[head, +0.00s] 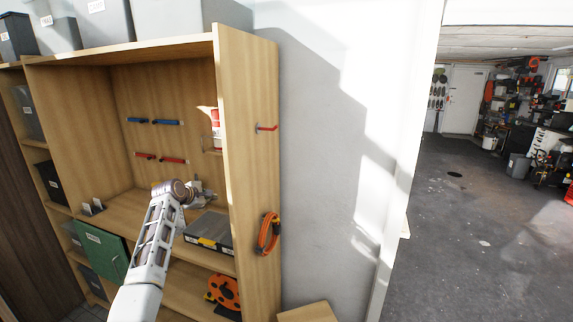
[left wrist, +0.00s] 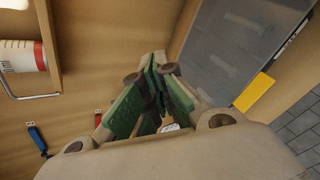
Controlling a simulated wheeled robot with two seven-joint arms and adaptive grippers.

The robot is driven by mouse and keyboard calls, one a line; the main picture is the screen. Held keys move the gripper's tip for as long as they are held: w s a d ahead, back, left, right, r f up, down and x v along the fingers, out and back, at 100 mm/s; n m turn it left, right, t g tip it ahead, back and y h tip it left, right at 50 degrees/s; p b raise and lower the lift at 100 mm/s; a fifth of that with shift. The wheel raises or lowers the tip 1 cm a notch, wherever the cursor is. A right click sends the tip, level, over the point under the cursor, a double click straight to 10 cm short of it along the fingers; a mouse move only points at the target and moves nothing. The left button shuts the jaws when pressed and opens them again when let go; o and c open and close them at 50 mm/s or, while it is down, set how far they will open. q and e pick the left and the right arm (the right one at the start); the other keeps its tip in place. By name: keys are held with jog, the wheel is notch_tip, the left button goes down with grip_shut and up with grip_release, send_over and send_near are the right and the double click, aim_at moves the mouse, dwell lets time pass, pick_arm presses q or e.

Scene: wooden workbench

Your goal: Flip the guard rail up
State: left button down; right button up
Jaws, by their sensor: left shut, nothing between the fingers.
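The guard rail (head: 212,151) looks to be the thin metal wire at the small shelf inside the cabinet, below a red-and-white container (head: 215,127). In the left wrist view a bent wire rail (left wrist: 32,96) runs beside the same container (left wrist: 18,55) at the left edge. Whether it is fully down is hard to tell. My left gripper (head: 208,192) is inside the cabinet, below the rail and apart from it. In the left wrist view its green-padded fingers (left wrist: 156,66) meet at the tips, empty. My right gripper is not in view.
A dark grey case with a yellow label (head: 209,232) lies on the shelf below my left gripper. Blue hooks (head: 154,121) and red hooks (head: 160,158) stick out of the back panel. The cabinet's side panel (head: 250,190) stands right of the gripper.

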pick_arm(q)
jog(key=s+d+f+m+g+y, duration=0.1)
jog(key=s+d+f+m+g, duration=0.1)
jog(key=s+f+m, duration=0.7)
jog(key=s+d+f+m+g+y, duration=0.1)
jog(key=s+d+f+m+g, duration=0.15)
jog(key=s+f, duration=1.2)
jog(key=s+d+f+m+g, duration=0.15)
jog(key=s+m, duration=0.45)
jog(key=s, duration=1)
jog(key=s+d+r+m+g, duration=0.15)
jog(key=s+m, duration=0.45)
jog(key=s, duration=1.1)
notch_tip(320, 180, down, 34)
jog(key=s+g, duration=0.1)
jog(key=s, duration=0.1)
jog(key=s+a+f+b, duration=0.1)
jog(key=s+a+f, duration=0.1)
jog(key=s+f, duration=0.8)
jog(key=s+a+f+g+y, duration=0.1)
jog(key=s+f, duration=1)
jog(key=s, duration=0.1)
jog(key=shift+s+a+f+b, duration=0.2)
jog(key=shift+a+f+b, duration=0.05)
jog(key=shift+a+b, duration=0.15)
